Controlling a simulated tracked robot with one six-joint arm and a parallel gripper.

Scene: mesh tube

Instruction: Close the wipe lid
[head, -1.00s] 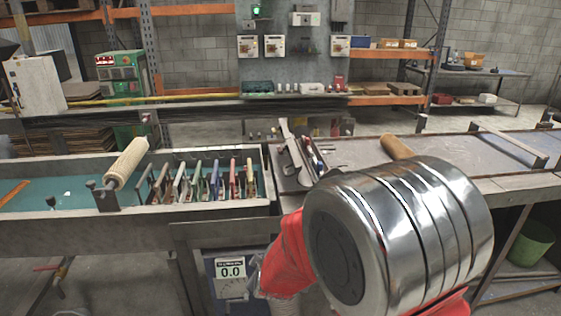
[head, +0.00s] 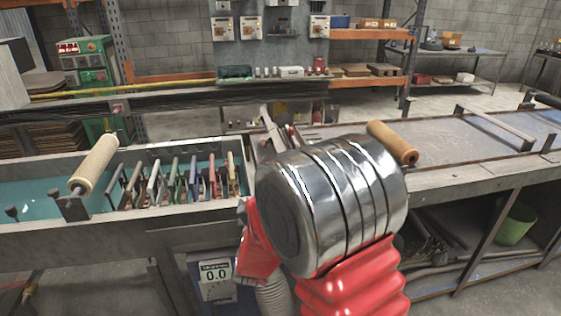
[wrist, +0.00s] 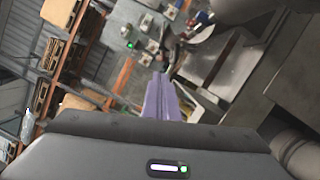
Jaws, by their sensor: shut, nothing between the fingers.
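I cannot make out a wipe container or its lid in either view. In the wrist view, my gripper (wrist: 162,98) shows as two purple fingers pressed together, with nothing between them. They point out toward the workshop, apart from any surface that I can tell. In the head view my chrome and red arm covers the middle of the bench, and the gripper is hidden behind it.
A trough (head: 25,235) with a row of coloured clamps (head: 188,182) and a pale roller (head: 95,165) stands at left. A long bench (head: 450,150) runs right, with an orange-brown roller (head: 393,143) on it. A green bin (head: 515,225) sits underneath.

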